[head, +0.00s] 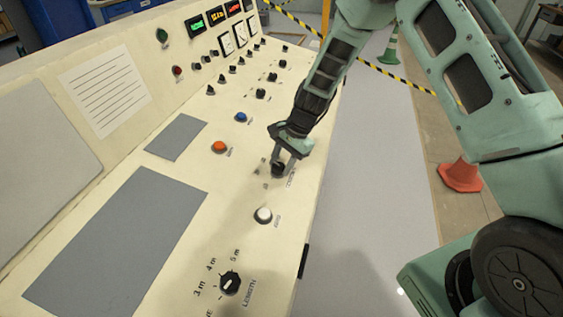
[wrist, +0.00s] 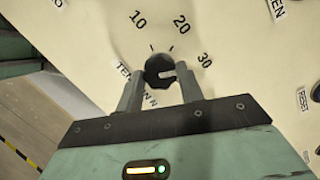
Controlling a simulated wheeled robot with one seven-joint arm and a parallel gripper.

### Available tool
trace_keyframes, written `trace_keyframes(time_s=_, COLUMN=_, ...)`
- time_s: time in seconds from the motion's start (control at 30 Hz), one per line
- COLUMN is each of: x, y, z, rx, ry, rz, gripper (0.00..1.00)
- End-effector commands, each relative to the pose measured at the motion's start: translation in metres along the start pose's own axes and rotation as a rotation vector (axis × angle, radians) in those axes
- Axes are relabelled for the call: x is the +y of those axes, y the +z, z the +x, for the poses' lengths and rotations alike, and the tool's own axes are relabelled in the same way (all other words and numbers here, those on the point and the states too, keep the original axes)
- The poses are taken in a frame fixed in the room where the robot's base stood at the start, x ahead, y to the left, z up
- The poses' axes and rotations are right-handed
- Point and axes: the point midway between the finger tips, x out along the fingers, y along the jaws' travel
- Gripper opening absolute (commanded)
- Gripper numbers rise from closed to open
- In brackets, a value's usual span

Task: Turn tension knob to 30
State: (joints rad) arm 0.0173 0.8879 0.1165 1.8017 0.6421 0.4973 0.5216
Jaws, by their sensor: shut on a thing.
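The tension knob (wrist: 158,68) is a small black round knob with a white pointer line, on a cream panel. Around it are the printed numbers 10, 20 and 30 (wrist: 205,60). The pointer line points right in the wrist view, toward the side of the 30; whether it lines up exactly with the 30 mark I cannot tell. My gripper (wrist: 160,80) is shut on the knob, one finger on each side. In the head view my gripper (head: 281,163) reaches down onto the knob (head: 278,170); the fingers hide part of the knob and of its TENSION label.
On the cream console (head: 240,190) a white button (head: 263,215) and the length knob (head: 230,283) lie nearer. Orange (head: 219,147) and blue (head: 240,117) buttons and several black knobs lie farther off. Clear floor (head: 375,170) is right of the console; an orange cone (head: 461,176) stands beyond.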

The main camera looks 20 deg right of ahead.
Motion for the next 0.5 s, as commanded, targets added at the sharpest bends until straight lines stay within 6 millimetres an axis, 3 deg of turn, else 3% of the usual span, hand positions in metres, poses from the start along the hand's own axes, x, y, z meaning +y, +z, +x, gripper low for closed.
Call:
trace_keyframes(time_s=0.27, x=-0.0007, y=-0.0005, z=-0.0007, rx=0.002, ry=-0.002, rz=-0.001, gripper=0.14)
trace_keyframes(time_s=0.3, x=-0.0007, y=-0.0005, z=-0.0007, rx=0.002, ry=-0.002, rz=-0.001, gripper=0.48)
trace_keyframes(time_s=0.33, x=-0.0006, y=-0.0005, z=-0.0007, rx=0.002, ry=-0.002, rz=-0.001, gripper=0.57)
trace_keyframes(time_s=0.5, x=-0.0003, y=-0.0003, z=-0.0004, rx=0.001, ry=-0.001, rz=-0.001, gripper=0.59)
